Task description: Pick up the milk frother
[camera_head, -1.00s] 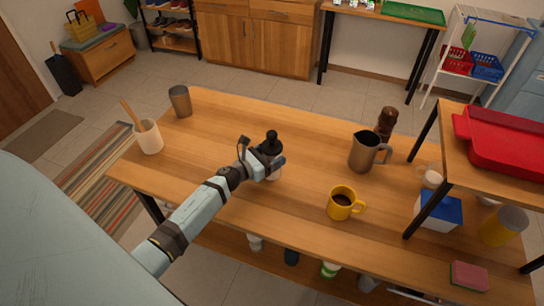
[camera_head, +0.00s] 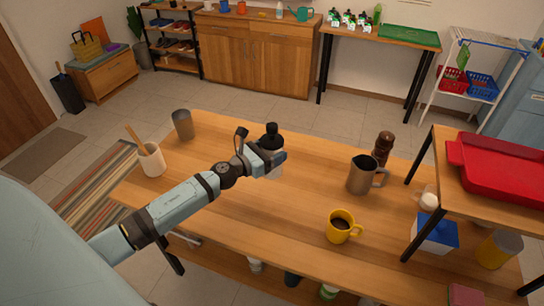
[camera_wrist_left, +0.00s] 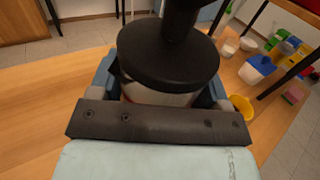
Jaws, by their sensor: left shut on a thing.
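The milk frother (camera_head: 272,141) has a black lid with a knob and a pale, clear body. It is upright between the fingers of my left gripper (camera_head: 272,162), which is shut on it. It appears to be held above the wooden table (camera_head: 290,215). In the left wrist view the black lid of the frother (camera_wrist_left: 168,55) fills the upper middle, and the left gripper (camera_wrist_left: 160,95) has a finger on each side of the body. The frother's lower part is mostly hidden by the gripper. My right gripper does not show.
A metal pitcher (camera_head: 362,176), a pepper mill (camera_head: 383,146) and a yellow mug (camera_head: 341,228) stand to the right. A grey cup (camera_head: 183,125) and a utensil holder (camera_head: 152,161) stand at left. A raised shelf with a red tray (camera_head: 500,168) bounds the right. The table's middle is clear.

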